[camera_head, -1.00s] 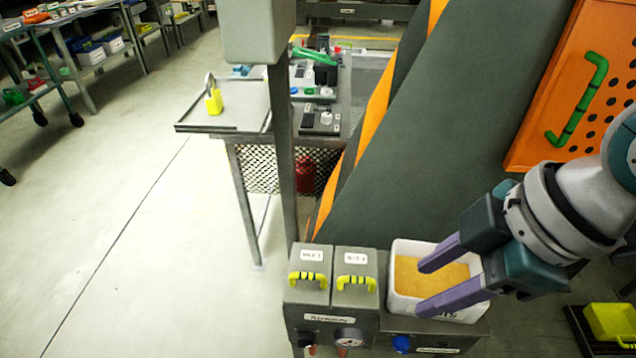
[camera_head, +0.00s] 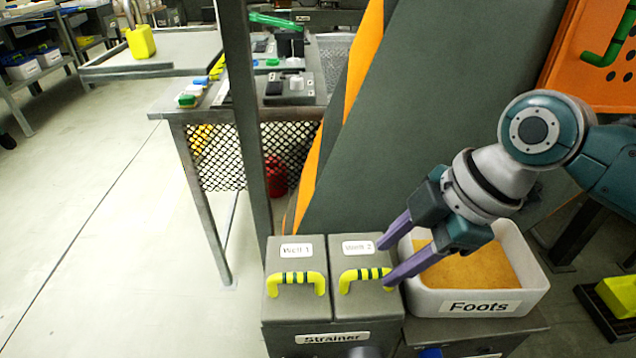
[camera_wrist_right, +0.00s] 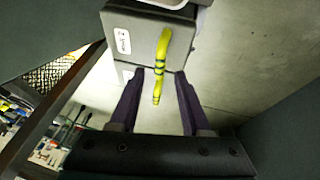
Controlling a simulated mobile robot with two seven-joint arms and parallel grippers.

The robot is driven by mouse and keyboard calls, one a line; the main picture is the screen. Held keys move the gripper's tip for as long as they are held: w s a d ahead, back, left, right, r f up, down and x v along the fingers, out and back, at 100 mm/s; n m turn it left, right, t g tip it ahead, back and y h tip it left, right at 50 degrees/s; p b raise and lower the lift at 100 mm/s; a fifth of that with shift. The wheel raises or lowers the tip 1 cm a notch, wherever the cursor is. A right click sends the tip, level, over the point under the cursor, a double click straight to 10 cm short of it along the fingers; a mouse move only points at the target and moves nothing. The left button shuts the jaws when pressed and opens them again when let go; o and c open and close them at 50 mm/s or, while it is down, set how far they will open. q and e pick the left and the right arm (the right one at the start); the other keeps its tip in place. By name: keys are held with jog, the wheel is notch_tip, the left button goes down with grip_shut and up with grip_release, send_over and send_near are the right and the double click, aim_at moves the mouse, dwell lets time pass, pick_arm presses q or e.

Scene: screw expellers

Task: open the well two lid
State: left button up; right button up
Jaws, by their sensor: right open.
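The well two lid (camera_head: 345,262) is a grey cover, lying closed, with a white "Well 2" label and a yellow handle with dark green bands (camera_head: 363,274). My right gripper (camera_head: 384,265) is open and empty, its purple fingers over the right edge of this lid, close to the handle. In the right wrist view, the well two handle (camera_wrist_right: 164,44) lies just beyond the open fingertips (camera_wrist_right: 159,73). The well one handle (camera_wrist_right: 157,90) shows between the fingers there. Contact with either handle cannot be made out. My left gripper is not in view.
The closed well one lid (camera_head: 296,258) adjoins on the left. A white "Foots" bin (camera_head: 532,292) with orange-brown material stands right, under my right wrist. A sloped dark machine panel (camera_head: 440,110) rises behind.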

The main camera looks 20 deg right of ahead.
aim_at(373, 272)
jog(key=shift+b+x, duration=0.5)
jog(key=shift+x, duration=1.2)
jog(key=shift+c, duration=0.3)
grip_shut()
